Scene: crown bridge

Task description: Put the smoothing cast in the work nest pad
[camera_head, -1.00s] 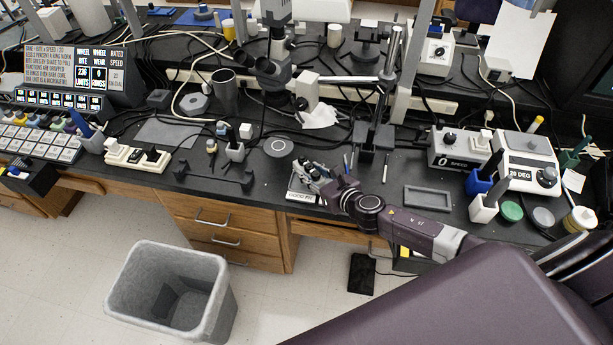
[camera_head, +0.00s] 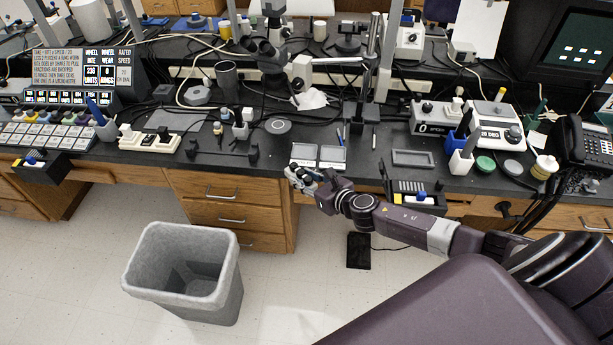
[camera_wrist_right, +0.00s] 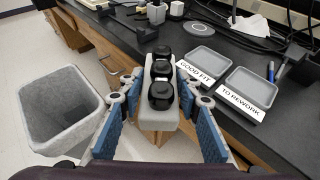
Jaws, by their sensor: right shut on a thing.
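My right gripper (camera_head: 300,178) is at the bench's front edge, just in front of two labelled trays. In the right wrist view my right gripper (camera_wrist_right: 156,84) is shut on a pale grey block (camera_wrist_right: 158,118) with three black round knobs on top. It seems to be the smoothing cast, but I cannot tell for sure. The block is clear of the bench top, with floor and drawers behind it. A round grey pad (camera_head: 278,126) with a pale ring lies flat on the bench behind the trays. I cannot tell whether it is the work nest pad. My left gripper is not in view.
The GOOD FIT tray (camera_wrist_right: 202,60) and TO REWORK tray (camera_wrist_right: 250,88) lie side by side, looking empty. A dark grey tray (camera_head: 413,164) is to the right, a black rack (camera_head: 222,154) to the left. A grey bin (camera_head: 183,305) stands on the floor below.

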